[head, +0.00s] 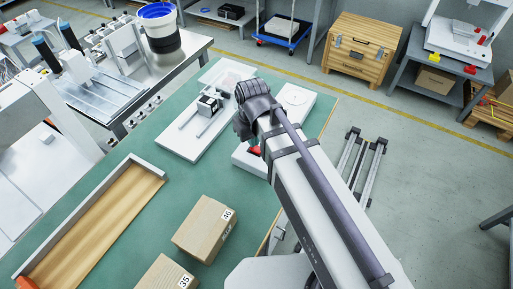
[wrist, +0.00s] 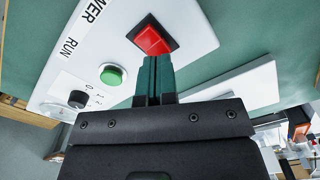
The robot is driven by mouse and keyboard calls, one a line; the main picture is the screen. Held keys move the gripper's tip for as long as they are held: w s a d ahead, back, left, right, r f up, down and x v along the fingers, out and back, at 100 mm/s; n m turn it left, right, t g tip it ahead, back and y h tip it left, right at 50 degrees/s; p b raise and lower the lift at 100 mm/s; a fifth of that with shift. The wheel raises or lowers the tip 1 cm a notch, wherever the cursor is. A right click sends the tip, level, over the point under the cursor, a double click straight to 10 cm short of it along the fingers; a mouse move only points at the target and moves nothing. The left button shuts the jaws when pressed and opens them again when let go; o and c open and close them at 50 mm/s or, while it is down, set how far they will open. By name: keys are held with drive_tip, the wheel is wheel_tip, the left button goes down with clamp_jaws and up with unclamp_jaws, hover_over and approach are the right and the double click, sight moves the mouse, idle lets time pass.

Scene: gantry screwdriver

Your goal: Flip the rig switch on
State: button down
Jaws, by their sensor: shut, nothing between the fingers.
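The rig's white control panel (wrist: 195,30) fills the upper part of the wrist view. It carries a red rocker switch (wrist: 152,38) in a black frame, beside the printing "WER", partly cut off. My gripper (wrist: 155,62) is shut and empty. Its fingertips are at the lower edge of the red switch in the picture; I cannot tell whether they touch it. In the head view a bit of red (head: 254,150) shows beside my arm, which hides most of the panel and the fingers. I cannot tell which way the rocker is tilted.
A green button (wrist: 112,74) marked RUN and a black knob (wrist: 77,99) sit close by on the panel. On the green table (head: 150,150) stand a white plate with a small motor (head: 208,104), cardboard boxes (head: 205,228) and a wooden tray (head: 128,180).

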drive_tip(key=shift+f+b, duration=0.7)
drive_tip(key=shift+f, duration=0.05)
wheel_tip(320, 180, up, 7)
drive_tip(key=p, duration=0.7)
drive_tip(key=shift+r, duration=0.15)
drive_tip(key=s+d+r+m+p, duration=0.1)
drive_tip(key=d+m+p, duration=0.1)
drive_tip(key=d, duration=0.5)
drive_tip(key=s+d+r+m+p, duration=0.1)
drive_tip(key=s+d+r+m, duration=0.1)
drive_tip(key=d, duration=0.5)
drive_tip(key=shift+s+d+r+m+p, duration=0.15)
drive_tip(key=shift+s+r+m+p, duration=0.2)
drive_tip(key=shift+m, duration=0.35)
